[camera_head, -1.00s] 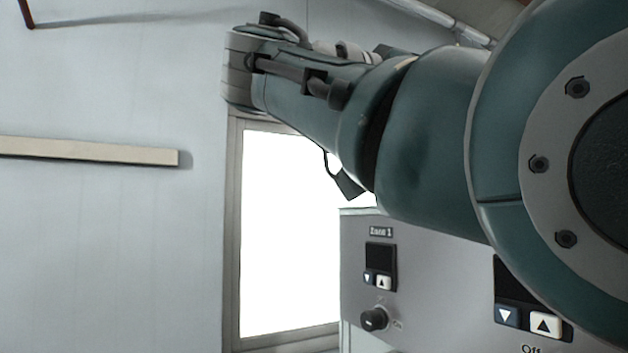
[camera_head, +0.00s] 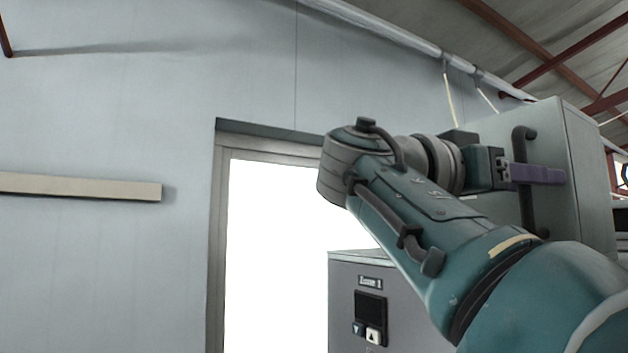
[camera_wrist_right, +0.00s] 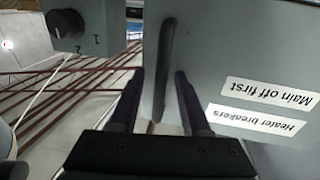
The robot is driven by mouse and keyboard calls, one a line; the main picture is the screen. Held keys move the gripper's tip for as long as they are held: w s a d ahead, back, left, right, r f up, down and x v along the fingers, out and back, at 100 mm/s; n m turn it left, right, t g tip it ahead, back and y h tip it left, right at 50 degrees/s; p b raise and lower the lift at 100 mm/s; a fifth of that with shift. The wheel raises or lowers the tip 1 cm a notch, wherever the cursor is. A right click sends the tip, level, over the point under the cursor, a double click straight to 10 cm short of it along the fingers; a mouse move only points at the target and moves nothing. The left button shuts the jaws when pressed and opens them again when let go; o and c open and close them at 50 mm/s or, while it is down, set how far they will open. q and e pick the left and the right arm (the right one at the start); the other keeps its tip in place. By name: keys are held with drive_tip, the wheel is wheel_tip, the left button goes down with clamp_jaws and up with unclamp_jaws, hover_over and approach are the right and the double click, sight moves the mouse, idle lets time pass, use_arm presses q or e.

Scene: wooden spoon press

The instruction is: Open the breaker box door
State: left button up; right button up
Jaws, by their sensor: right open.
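The breaker box (camera_head: 590,170) is a grey-green cabinet at the upper right of the head view. Its door (camera_head: 548,125) looks shut and carries a dark upright bar handle (camera_head: 526,215). My right gripper (camera_head: 556,175), with purple fingers, is at the handle, which partly hides behind it. In the wrist view, the open fingers (camera_wrist_right: 160,74) lie on either side of the handle (camera_wrist_right: 166,50), with a gap on each side. Whether they touch it cannot be told. Labels reading "Main off first" (camera_wrist_right: 268,92) and "Heater breakers" (camera_wrist_right: 255,120) appear upside down. My left gripper is not in view.
A grey control panel labelled "Zone 1" (camera_head: 345,285) stands below my right arm. A bright framed opening (camera_head: 275,250) is in the wall behind. A dark knob (camera_wrist_right: 68,22) shows in the wrist view. A beige rail (camera_head: 80,187) is on the left wall.

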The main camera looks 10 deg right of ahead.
clamp_jaws()
idle(0.3)
idle(1.1)
